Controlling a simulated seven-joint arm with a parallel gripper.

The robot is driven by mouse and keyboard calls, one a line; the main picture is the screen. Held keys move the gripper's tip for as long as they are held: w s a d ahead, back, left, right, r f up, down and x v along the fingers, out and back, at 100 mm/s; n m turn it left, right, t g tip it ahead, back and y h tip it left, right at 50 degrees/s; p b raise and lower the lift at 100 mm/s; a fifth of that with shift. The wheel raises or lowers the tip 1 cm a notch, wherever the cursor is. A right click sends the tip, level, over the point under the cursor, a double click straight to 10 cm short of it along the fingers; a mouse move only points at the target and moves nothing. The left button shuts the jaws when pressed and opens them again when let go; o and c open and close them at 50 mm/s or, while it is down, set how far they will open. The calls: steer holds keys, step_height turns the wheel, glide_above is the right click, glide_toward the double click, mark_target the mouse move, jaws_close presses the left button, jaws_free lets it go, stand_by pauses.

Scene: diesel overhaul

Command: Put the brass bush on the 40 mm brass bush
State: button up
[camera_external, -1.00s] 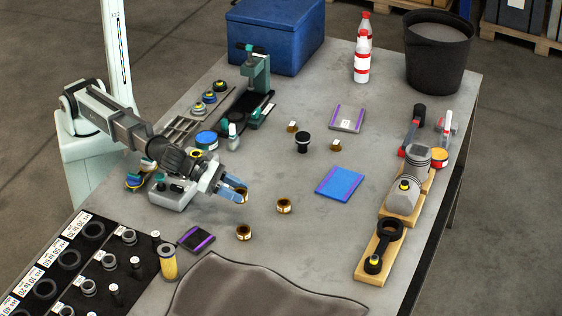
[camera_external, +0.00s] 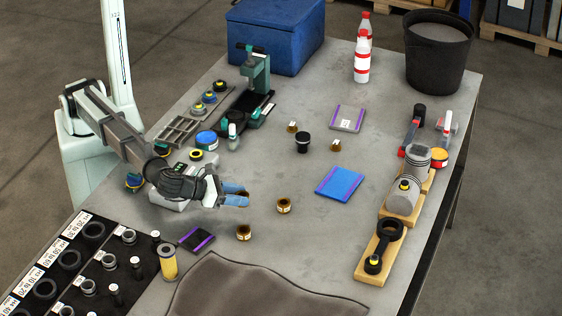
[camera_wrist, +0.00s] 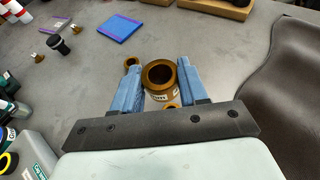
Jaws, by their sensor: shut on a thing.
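My gripper (camera_external: 238,195) has blue fingers and is shut on a brass bush. The wrist view shows this bush (camera_wrist: 159,78) between the fingers, its open bore and a white label facing me. In the external view the fingers hide most of it. Two other brass bushes stand apart on the table: one right of the gripper (camera_external: 284,206) and one below it (camera_external: 243,232). The wrist view also shows a bush past the left finger (camera_wrist: 131,63) and a sliver of brass (camera_wrist: 172,106) below the held bush. I cannot read which bush is 40 mm.
A blue pad (camera_external: 340,184) lies right of the bushes. A dark mat (camera_external: 250,290) covers the front, with a black and purple tray (camera_external: 196,239) to its left. A black cup (camera_external: 302,142) and two small brass parts stand behind. The table around the two bushes is clear.

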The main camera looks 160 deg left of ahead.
mark_target(238, 230)
steer(key=shift+f, duration=4.95)
steer(key=shift+f, duration=0.15)
steer(key=o, duration=1.2)
steer(key=shift+o, duration=0.2)
steer(key=shift+d+r, duration=0.15)
steer(key=shift+r, duration=0.05)
steer(key=v, duration=1.1)
steer(key=shift+d, duration=0.35)
steer(key=shift+r, duration=0.15)
